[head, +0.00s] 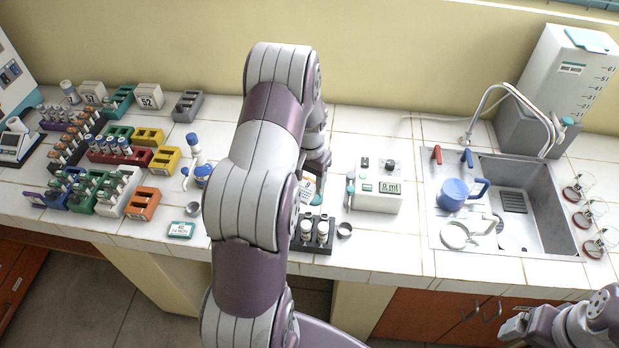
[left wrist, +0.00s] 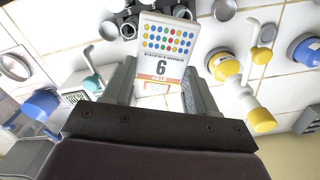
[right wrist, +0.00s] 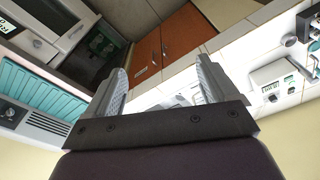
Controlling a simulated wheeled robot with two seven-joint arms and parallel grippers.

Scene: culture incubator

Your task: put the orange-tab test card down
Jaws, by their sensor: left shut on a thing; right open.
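The test card (left wrist: 165,45) is white with rows of coloured dots, a large 6 and an orange end strip. It sits between the fingers of my left gripper (left wrist: 160,82), which is shut on its orange end. In the head view the card (head: 307,190) shows beside my left forearm, above the counter behind a dark rack (head: 318,248); my left gripper (head: 315,172) is partly hidden there. I cannot tell whether the card touches anything below. My right gripper (right wrist: 160,85) is open and empty; it also shows at the lower right of the head view (head: 508,326).
Coloured racks (head: 122,158) of bottles fill the left counter. A sink (head: 535,205) is at right.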

